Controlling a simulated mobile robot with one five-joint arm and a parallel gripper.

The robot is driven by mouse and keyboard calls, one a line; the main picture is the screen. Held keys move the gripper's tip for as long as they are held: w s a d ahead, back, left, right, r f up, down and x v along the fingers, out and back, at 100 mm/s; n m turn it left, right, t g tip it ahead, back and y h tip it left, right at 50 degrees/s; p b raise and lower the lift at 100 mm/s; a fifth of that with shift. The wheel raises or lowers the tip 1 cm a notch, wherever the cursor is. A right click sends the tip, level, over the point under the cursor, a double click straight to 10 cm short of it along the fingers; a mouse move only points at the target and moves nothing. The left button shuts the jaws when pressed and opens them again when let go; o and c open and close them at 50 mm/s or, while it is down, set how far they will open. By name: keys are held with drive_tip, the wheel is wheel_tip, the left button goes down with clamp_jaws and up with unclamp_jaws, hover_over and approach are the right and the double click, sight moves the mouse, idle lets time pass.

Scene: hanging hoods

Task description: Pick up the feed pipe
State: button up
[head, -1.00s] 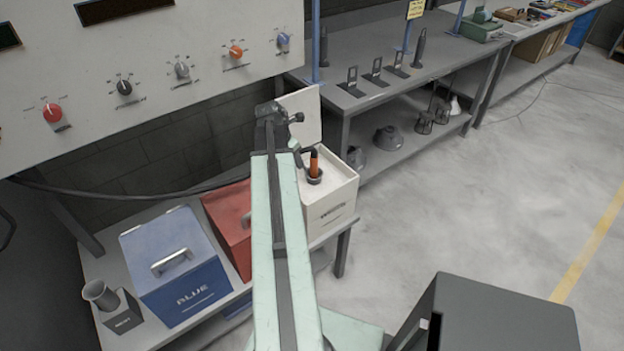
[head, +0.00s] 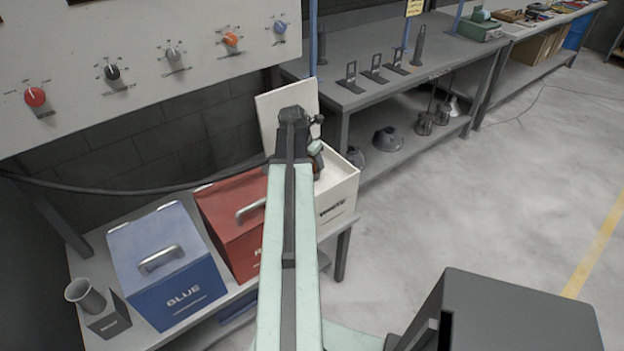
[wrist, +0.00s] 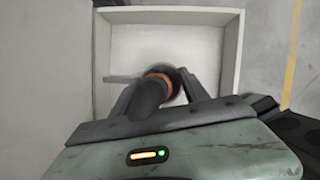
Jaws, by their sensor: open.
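The feed pipe, dark with an orange band, shows in the wrist view (wrist: 150,97) inside the open white box. My gripper (wrist: 158,82) is open above the box, one finger on each side of the pipe. I cannot tell whether either finger touches it. In the head view my gripper (head: 314,160) is over the white box (head: 335,200), and my wrist and gripper hide most of the pipe there. The box's lid (head: 286,115) stands raised at the back.
A red lidded box (head: 228,225) and a blue lidded box (head: 180,290) stand left of the white box. A small grey holder with a cup (head: 108,322) is at far left. A bench (head: 395,92) stands behind right.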

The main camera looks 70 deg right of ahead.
drive_tip(key=shift+d+f, duration=0.1)
drive_tip(key=shift+f, duration=0.05)
clamp_jaws()
drive_tip(key=shift+p, duration=0.35)
wheel_tip(320, 180, up, 20)
drive_tip(key=p, duration=1.9)
drive_tip(key=shift+p, duration=0.35)
